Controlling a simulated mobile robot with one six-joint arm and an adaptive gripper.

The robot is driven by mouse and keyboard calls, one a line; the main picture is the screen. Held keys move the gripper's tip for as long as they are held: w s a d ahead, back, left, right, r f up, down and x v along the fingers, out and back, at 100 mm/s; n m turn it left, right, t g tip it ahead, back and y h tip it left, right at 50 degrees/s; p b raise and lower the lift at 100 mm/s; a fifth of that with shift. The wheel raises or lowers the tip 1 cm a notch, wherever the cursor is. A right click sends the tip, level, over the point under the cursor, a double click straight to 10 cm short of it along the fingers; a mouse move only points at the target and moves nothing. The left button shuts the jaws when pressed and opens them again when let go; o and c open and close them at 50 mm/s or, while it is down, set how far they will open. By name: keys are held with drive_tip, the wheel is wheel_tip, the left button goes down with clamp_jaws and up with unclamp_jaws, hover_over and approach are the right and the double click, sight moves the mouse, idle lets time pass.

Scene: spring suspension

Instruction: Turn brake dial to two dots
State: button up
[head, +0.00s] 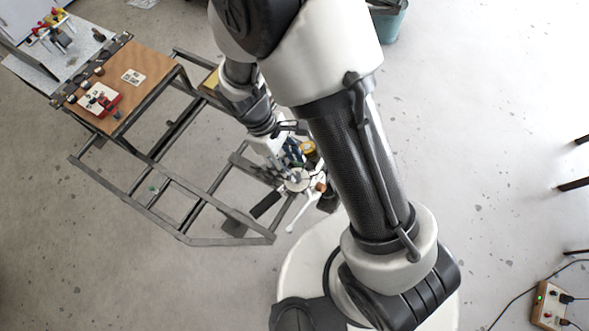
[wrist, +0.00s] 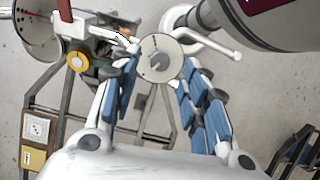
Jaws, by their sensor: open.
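The brake dial appears to be the round pale grey disc (wrist: 159,60) with small dark marks on its face. In the wrist view it lies between the tips of my gripper (wrist: 162,68). I cannot read the marks as dots. The blue-padded fingers are spread, one to each side of the disc. Whether they touch its rim I cannot tell. In the head view my gripper (head: 290,160) points down over the pale disc (head: 297,183) at the frame's near end, and my arm hides part of the area.
A white lever (wrist: 215,40) runs right of the disc; a yellow-orange ring (wrist: 78,61) sits left. A dark metal frame (head: 200,241) surrounds this spot. A brown board (head: 152,62) holding small parts is at upper left. A teal bucket (head: 390,25) stands behind. Floor at right is mostly clear.

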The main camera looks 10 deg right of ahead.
sight(296, 175)
drive_tip(key=shift+x, duration=2.15)
clamp_jaws()
